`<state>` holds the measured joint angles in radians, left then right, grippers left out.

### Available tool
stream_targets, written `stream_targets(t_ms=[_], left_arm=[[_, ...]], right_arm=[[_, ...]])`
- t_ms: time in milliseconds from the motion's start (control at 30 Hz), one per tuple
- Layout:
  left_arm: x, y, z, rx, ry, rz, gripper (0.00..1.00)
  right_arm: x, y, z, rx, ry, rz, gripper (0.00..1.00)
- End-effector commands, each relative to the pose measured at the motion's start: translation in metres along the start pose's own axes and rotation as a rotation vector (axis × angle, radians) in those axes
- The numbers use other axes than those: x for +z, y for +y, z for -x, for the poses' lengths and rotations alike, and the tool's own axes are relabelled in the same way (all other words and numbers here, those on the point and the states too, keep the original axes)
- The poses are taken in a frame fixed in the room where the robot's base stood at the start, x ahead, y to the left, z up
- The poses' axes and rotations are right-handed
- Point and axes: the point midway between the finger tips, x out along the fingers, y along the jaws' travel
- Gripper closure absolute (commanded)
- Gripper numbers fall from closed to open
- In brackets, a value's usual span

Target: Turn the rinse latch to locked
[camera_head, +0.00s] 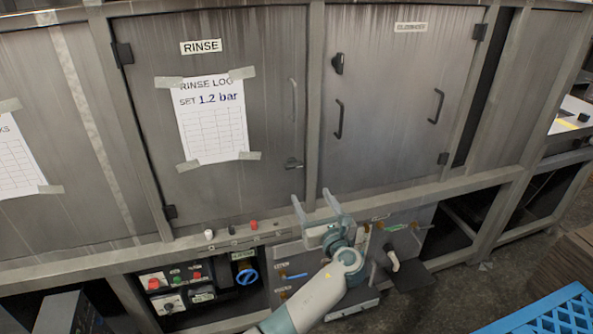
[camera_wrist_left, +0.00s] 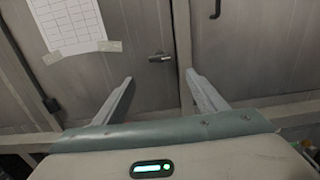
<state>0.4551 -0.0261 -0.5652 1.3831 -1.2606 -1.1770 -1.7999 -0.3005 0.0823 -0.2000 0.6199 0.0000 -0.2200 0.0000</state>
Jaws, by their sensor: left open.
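The rinse latch (camera_head: 293,163) is a small dark handle low on the right edge of the door labelled RINSE (camera_head: 202,47). Its lever looks roughly horizontal. The latch also shows in the left wrist view (camera_wrist_left: 160,58), just beyond and between the fingertips. My left gripper (camera_head: 312,196) is open and empty, with its fingers pointing up toward the doors. It is below and slightly right of the latch in the head view, apart from it. In the left wrist view the gripper (camera_wrist_left: 159,76) has both fingers spread wide. My right gripper is not in view.
A taped rinse log sheet (camera_head: 212,118) hangs on the door, left of a thin door handle (camera_head: 293,100). A neighbouring door (camera_head: 395,80) has a dark knob and handles. Below are a button panel (camera_head: 173,282), a blue valve wheel (camera_head: 247,277) and a blue crate (camera_head: 555,315).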

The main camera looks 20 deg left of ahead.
Motion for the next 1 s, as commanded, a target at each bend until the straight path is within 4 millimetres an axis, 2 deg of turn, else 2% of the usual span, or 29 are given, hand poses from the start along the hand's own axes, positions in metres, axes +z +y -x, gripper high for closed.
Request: stream_targets(t_ms=[600,800,1000], left_arm=[[0.001,0.0,-0.102,0.001,0.001,-0.001,0.34],[0.0,0.0,-0.129,0.002,0.001,0.0,0.34],[0.0,0.0,-0.145,0.001,0.0,-0.001,0.34]], right_arm=[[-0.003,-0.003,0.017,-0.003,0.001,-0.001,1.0],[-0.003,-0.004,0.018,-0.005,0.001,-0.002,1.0],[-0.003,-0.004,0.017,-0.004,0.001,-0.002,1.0]])
